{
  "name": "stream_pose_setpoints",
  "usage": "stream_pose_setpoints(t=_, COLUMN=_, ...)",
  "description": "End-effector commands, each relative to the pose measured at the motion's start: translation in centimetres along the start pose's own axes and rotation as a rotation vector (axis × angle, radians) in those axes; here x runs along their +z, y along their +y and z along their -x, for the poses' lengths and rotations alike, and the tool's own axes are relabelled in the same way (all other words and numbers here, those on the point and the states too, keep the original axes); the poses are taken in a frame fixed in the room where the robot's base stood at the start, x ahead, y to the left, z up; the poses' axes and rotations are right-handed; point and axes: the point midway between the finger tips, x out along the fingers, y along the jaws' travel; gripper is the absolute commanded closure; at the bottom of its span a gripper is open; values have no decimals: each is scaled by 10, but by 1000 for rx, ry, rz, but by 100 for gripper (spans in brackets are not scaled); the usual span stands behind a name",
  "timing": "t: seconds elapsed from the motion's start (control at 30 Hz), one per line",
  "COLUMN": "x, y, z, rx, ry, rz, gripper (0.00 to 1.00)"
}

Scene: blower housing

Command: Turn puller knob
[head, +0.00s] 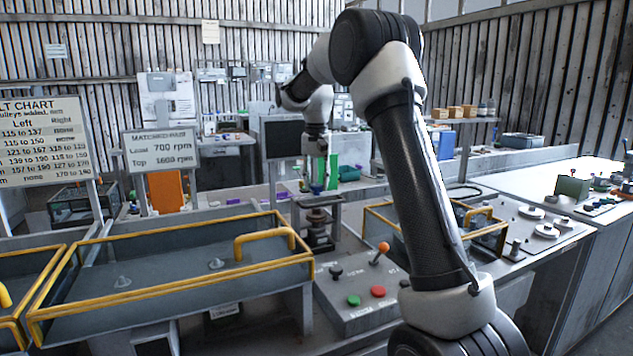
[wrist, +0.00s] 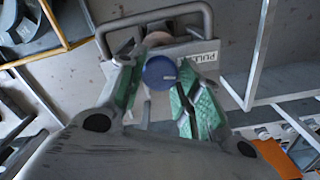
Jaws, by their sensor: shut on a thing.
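The puller knob (wrist: 159,73) is a round blue knob with a pale pointer line, seen from above in the wrist view. A plate beside it is marked "PULL". My gripper (wrist: 157,66) has green-padded fingers on either side of the knob and is shut on it. In the head view my gripper (head: 319,180) points down over the puller (head: 318,226), a dark metal stand behind the control panel. The knob is small and partly hidden by the fingers there.
A yellow-railed tray (head: 170,290) stands left of the puller. A control panel (head: 357,316) with green and red buttons and an orange-topped lever is in front. A smaller yellow-railed tray (head: 487,229) is to the right. In the wrist view a grey handle bar (wrist: 152,15) arches beyond the knob.

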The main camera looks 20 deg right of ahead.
Motion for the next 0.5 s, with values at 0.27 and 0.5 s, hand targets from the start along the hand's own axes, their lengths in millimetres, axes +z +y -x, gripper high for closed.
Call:
stream_pose_setpoints(t=0.27, x=0, y=0, z=1, rx=0, ry=2, rz=-241, gripper=90)
stream_pose_setpoints(t=0.5, x=0, y=0, z=1, rx=-1, ry=2, rz=-394, gripper=90)
